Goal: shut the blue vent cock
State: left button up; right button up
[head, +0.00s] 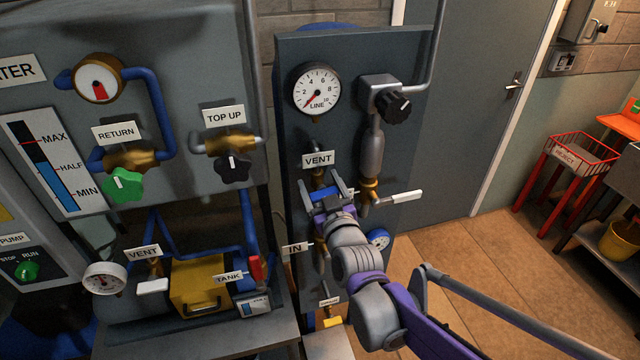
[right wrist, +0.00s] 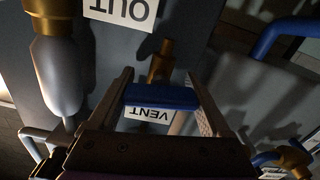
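The blue vent cock shows as a blue lever (head: 328,193) on a brass fitting under the upper VENT label (head: 318,160), on the tall grey panel. In the right wrist view, which is upside down, the blue lever (right wrist: 160,97) lies crosswise between the fingers, with the brass stem (right wrist: 161,62) beyond it. My right gripper (head: 317,182) is open, its fingers wide apart on either side of the lever. The lever's ends reach the fingers' edges; I cannot tell whether they touch. The gripper partly hides the cock in the head view. My left gripper is not in view.
A brass cock with a white lever (head: 398,198) is close on the right. A black knob (head: 394,105) and a LINE gauge (head: 317,90) are above. Another VENT label (head: 143,253) with a white lever (head: 152,286) is lower left. A small blue-rimmed gauge (head: 378,239) is below.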

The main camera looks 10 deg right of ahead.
jog(key=c, duration=0.9)
jog(key=shift+o, duration=0.2)
jog(key=shift+m, duration=1)
jog(key=o, duration=1.2)
jog(key=shift+s, duration=0.1)
jog(key=s, duration=1)
jog(key=shift+s+d, duration=0.25)
jog(key=shift+s, duration=0.1)
